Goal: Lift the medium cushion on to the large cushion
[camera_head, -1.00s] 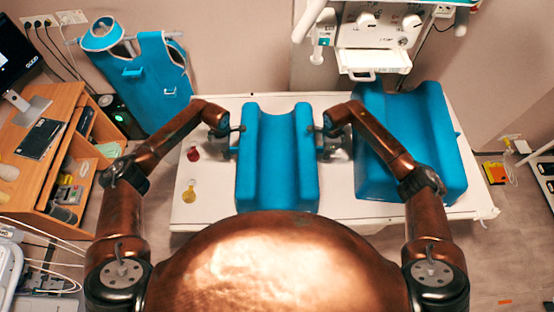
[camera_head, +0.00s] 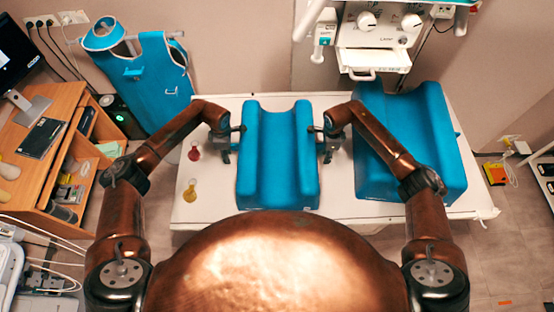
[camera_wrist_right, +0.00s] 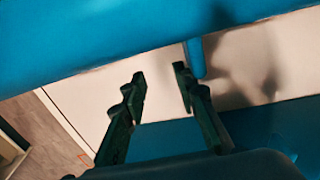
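The medium cushion (camera_head: 278,155), blue with a groove along its length, lies on the white table top between my two grippers. The large blue cushion (camera_head: 428,140) stands on the same table to its right. My left gripper (camera_head: 223,154) is beside the medium cushion's left side; its fingers are too small to read. My right gripper (camera_head: 328,152) is beside the right side, partly hidden by its arm. In the right wrist view the right gripper (camera_wrist_right: 160,78) has its fingers apart with nothing between them. Blue cushion surfaces show above and below the fingers there.
The white table (camera_head: 340,196) also carries a red flask (camera_head: 194,153) and a yellow flask (camera_head: 190,190) left of the medium cushion. A white machine (camera_head: 375,40) stands behind. A wooden desk (camera_head: 50,150) is at the left. The large cushion sits close to my right forearm.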

